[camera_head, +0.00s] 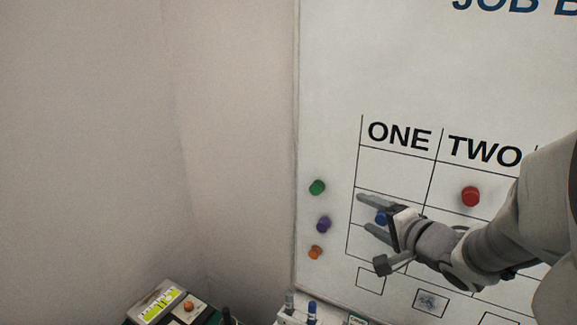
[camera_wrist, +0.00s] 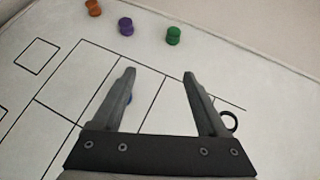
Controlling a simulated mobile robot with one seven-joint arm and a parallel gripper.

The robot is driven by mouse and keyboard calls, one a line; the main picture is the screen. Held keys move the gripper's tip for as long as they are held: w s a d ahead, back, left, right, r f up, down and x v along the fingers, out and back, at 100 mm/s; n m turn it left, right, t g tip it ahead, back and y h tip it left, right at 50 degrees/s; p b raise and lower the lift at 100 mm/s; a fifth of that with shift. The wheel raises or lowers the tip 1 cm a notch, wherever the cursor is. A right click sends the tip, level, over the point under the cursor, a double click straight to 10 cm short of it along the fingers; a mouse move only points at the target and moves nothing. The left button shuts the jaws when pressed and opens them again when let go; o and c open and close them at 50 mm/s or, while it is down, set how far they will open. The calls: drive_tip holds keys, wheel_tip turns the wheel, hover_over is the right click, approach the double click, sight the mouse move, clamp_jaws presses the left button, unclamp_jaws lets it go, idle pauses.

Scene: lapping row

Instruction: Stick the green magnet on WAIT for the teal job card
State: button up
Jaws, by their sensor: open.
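The green magnet (camera_head: 317,187) is on the white job board (camera_head: 400,60), left of the grid and at the top of a column of three magnets. It also shows in the wrist view (camera_wrist: 173,36), beyond my fingertips. My gripper (camera_head: 364,212) is open and empty in front of column ONE, to the right of the green magnet and apart from it. In the wrist view its two fingers (camera_wrist: 160,72) point toward the magnets. The word WAIT is not readable in either view. I cannot make out a teal job card.
A purple magnet (camera_head: 323,224) and an orange magnet (camera_head: 315,252) sit below the green one. A blue magnet (camera_head: 381,218) is partly hidden by my gripper in column ONE. A red magnet (camera_head: 470,196) is in column TWO. A bare wall (camera_head: 150,130) stands left.

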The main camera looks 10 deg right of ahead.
drive_tip(key=r+y, duration=0.1)
drive_tip(key=r, duration=0.1)
drive_tip(key=b, duration=0.1)
approach(320, 190)
drive_tip(key=shift+y, duration=0.3)
drive_tip(key=x, duration=0.9)
drive_tip(key=shift+w+d, duration=0.15)
drive_tip(key=shift+w, duration=0.1)
clamp_jaws()
drive_tip(key=shift+s+f, duration=0.1)
drive_tip(key=shift+s+a, duration=0.85)
drive_tip(key=shift+s, duration=0.3)
